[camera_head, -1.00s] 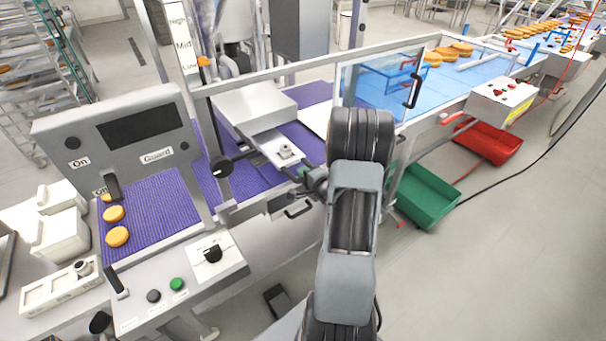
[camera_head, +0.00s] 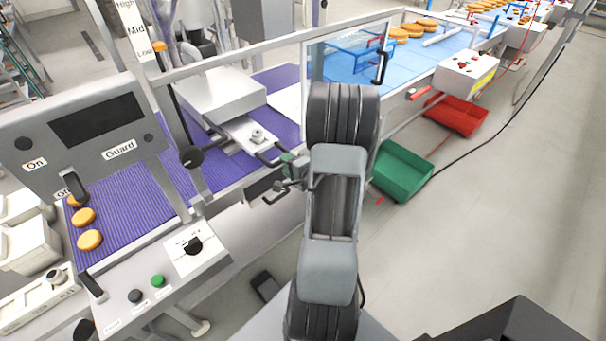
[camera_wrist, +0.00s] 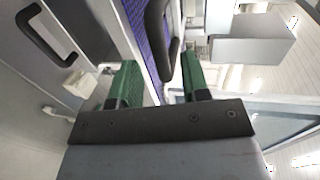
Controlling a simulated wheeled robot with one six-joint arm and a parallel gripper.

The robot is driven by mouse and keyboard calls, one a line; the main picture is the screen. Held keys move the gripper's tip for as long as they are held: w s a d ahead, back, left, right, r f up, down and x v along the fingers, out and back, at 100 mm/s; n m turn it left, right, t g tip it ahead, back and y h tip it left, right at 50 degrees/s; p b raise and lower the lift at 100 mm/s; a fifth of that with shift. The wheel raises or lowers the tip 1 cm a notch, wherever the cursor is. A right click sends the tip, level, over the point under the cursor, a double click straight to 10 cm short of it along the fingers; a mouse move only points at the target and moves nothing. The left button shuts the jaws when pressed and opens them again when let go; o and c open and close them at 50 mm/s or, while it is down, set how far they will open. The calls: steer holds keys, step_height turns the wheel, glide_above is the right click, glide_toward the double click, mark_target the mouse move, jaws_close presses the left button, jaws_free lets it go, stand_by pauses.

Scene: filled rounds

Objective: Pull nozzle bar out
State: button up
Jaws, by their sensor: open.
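The nozzle bar (camera_head: 247,133) is a pale grey plate with a round knob on top. It sticks out from under a grey box over the purple belt, toward my arm. A dark handle is at its near end. My gripper (camera_head: 287,168) is open with green fingers, close to that handle. In the wrist view, my gripper (camera_wrist: 160,85) has its two green fingers apart. A dark handle (camera_wrist: 158,40) shows in the gap between them, nearer the right finger. I cannot tell whether it touches. My arm hides part of the machine's front.
A clear guard panel (camera_head: 345,75) with a dark handle stands right of the bar. A control panel (camera_head: 85,125) and a button console (camera_head: 165,270) are at left. A green crate (camera_head: 400,172) and a red crate (camera_head: 457,115) are on the floor at right.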

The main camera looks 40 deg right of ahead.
steer(key=v, duration=0.9)
steer(key=shift+p, duration=0.3)
steer(key=shift+s, duration=0.1)
steer(key=s+d+f+n+g+h, duration=0.4)
steer(key=s+d+f+n+g, duration=0.25)
steer(key=g, duration=0.45)
steer(key=w+a+r+n+y, duration=0.1)
steer(key=a+r+n, duration=0.5)
steer(key=a, duration=0.9)
steer(key=w+a+r+n+y, duration=0.2)
steer(key=a+r+n, duration=0.4)
steer(key=a+r, duration=0.6)
steer(key=a+y, duration=0.1)
steer(key=a, duration=0.3)
steer(key=shift+w+r+y, duration=0.2)
steer(key=shift+r+y, duration=0.2)
